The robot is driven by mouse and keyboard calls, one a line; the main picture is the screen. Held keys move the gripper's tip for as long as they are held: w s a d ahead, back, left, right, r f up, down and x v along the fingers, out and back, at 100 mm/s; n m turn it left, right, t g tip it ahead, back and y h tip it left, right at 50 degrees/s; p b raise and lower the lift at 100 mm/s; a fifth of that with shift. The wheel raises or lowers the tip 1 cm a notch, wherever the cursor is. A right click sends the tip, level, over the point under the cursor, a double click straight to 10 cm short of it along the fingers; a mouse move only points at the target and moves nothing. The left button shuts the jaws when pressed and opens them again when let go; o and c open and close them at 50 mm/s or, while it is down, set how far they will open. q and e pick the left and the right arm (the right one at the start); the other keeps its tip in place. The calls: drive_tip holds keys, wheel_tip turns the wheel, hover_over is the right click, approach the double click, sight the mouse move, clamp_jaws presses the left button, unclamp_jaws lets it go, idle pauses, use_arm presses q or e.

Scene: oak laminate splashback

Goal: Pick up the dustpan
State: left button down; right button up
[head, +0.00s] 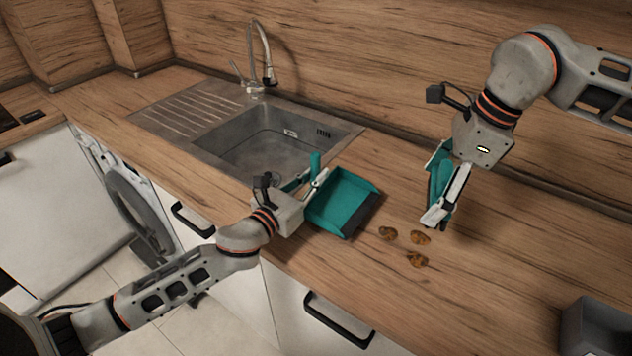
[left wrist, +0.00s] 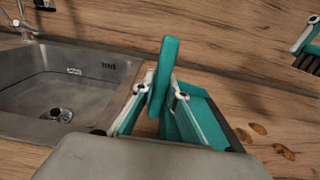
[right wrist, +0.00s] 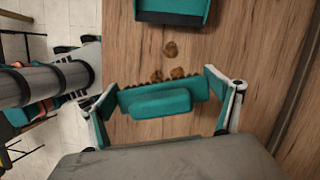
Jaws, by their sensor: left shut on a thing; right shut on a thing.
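The teal dustpan (head: 345,203) is at the counter's front edge, just right of the sink, its dark lip facing right. Its upright handle also shows in the left wrist view (left wrist: 163,72). My left gripper (head: 316,181) is shut on the dustpan's handle. I cannot tell whether the pan touches the counter or hangs slightly above it. My right gripper (head: 440,196) is shut on a teal brush, which shows in the right wrist view (right wrist: 160,101) with dark bristles. The brush is held above the counter, right of the dustpan and apart from it.
Three brown crumbs (head: 416,259) lie on the wooden counter between dustpan and brush. A steel sink (head: 262,140) with a tap (head: 262,55) is at the left. A grey box (head: 594,328) stands at the lower right. The counter's right part is mostly clear.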

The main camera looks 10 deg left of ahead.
sight(315, 153)
use_arm(q)
wheel_tip(315, 153, up, 17)
drive_tip(key=p, duration=0.1)
drive_tip(key=shift+f, duration=0.15)
use_arm(e)
drive_tip(key=shift+r, duration=0.75)
use_arm(q)
drive_tip(key=shift+f+b, duration=2.6)
drive_tip(key=shift+f, duration=2)
use_arm(e)
drive_tip(key=shift+f, duration=2.75)
use_arm(q)
drive_tip(key=shift+f+b, duration=1.5)
drive_tip(key=shift+f, duration=1.25)
drive_tip(key=shift+f+b, duration=1.45)
drive_tip(key=shift+f, duration=1.2)
use_arm(e)
drive_tip(key=shift+g, duration=0.4)
drive_tip(key=shift+f, duration=4.4)
use_arm(q)
drive_tip(key=shift+p, duration=0.35)
use_arm(e)
drive_tip(key=shift+r, duration=0.6)
